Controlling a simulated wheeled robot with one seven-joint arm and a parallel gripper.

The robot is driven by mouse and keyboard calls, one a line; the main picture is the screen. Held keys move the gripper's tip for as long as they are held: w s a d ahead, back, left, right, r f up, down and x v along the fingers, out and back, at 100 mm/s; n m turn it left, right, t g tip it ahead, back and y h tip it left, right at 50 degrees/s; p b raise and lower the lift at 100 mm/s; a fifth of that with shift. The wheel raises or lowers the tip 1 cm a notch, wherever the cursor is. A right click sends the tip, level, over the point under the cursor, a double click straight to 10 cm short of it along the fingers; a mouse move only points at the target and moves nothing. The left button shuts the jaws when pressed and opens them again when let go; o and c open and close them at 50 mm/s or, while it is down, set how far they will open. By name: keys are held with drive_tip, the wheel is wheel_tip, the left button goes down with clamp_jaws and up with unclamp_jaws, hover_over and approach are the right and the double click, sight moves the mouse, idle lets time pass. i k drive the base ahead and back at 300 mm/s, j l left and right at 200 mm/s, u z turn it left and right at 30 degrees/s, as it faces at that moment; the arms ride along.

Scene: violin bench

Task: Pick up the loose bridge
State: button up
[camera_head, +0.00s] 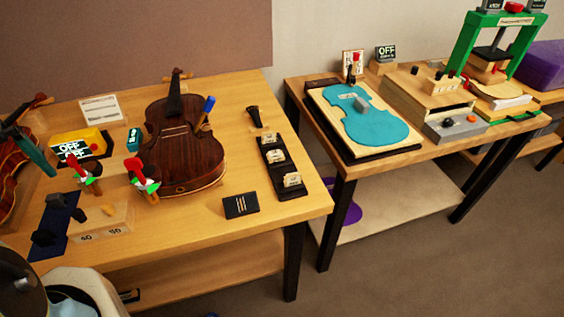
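Several small pale bridge-shaped pieces sit in a black rack (279,166) on the right part of the left bench. The front one (292,180) stands near the rack's front end, another (275,156) is in the middle, and one (268,137) is at the back. I cannot tell which of them is the loose bridge, or whether any is loose. A dark brown violin (180,150) lies to the left of the rack, with a blue-handled tool (206,110) at its upper right side. My gripper's fingers do not show.
A second bench holds a turquoise violin-shaped plate (375,125) and a green press (500,45).

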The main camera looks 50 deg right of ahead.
sight(269, 136)
drive_tip(key=k+l+u, duration=0.15)
drive_tip(key=l, duration=0.35)
drive_tip(key=k+l+u, duration=0.15)
drive_tip(key=k+l, duration=0.25)
drive_tip(key=k+l+u, duration=0.15)
drive_tip(key=k+l, duration=0.15)
drive_tip(key=l, duration=0.2)
